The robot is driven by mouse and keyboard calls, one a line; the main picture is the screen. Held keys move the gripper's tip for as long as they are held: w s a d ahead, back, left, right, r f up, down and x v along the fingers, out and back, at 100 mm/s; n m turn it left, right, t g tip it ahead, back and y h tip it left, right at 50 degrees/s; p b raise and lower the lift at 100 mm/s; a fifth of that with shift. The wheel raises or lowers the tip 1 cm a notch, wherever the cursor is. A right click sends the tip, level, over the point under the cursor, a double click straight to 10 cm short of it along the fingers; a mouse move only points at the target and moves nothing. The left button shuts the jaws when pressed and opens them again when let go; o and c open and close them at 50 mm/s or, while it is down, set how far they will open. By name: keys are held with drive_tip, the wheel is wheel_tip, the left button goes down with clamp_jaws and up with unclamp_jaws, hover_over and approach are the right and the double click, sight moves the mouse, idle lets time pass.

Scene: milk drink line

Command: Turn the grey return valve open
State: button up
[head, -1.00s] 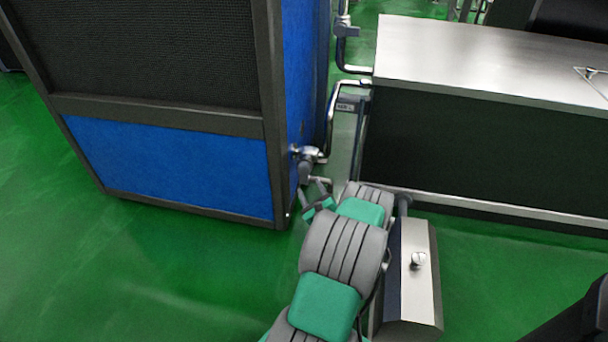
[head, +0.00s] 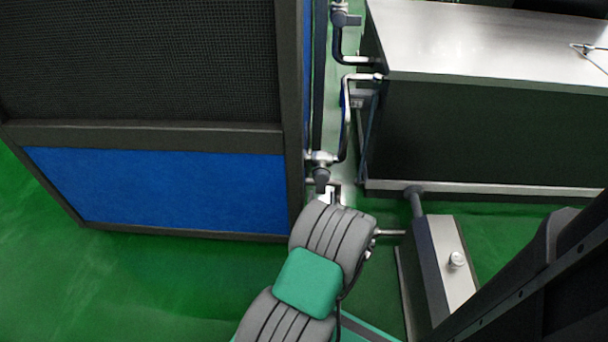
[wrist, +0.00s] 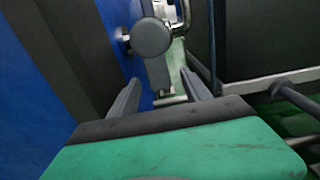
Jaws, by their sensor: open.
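The grey return valve shows in the wrist view as a round grey knob (wrist: 151,38) on a pipe fitting beside the blue cabinet. In the head view the same valve (head: 321,175) hangs dark grey below a silver fitting at the cabinet's right edge. In the wrist view the knob lies beyond the fingertips, above the gap and nearer the left finger. No contact shows. In the head view my arm hides most of the gripper, just below the valve.
The blue cabinet (head: 160,190) with a dark mesh panel stands close on the left. A steel-topped dark unit (head: 490,45) stands to the right, with bent pipes (head: 348,120) in the narrow gap. A low metal box (head: 448,262) sits right of my arm. Green floor lies in front.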

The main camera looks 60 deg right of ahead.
sight(321, 182)
drive_tip(key=shift+w, duration=0.3)
drive_tip(key=shift+w+d+f, duration=0.1)
drive_tip(key=shift+w+d, duration=0.05)
drive_tip(key=shift+d, duration=0.05)
drive_tip(key=shift+d+b, duration=0.3)
drive_tip(key=shift+b, duration=0.1)
drive_tip(key=shift+b+x, duration=1.25)
drive_tip(key=shift+x, duration=2.05)
drive_tip(key=shift+c, duration=0.4)
clamp_jaws()
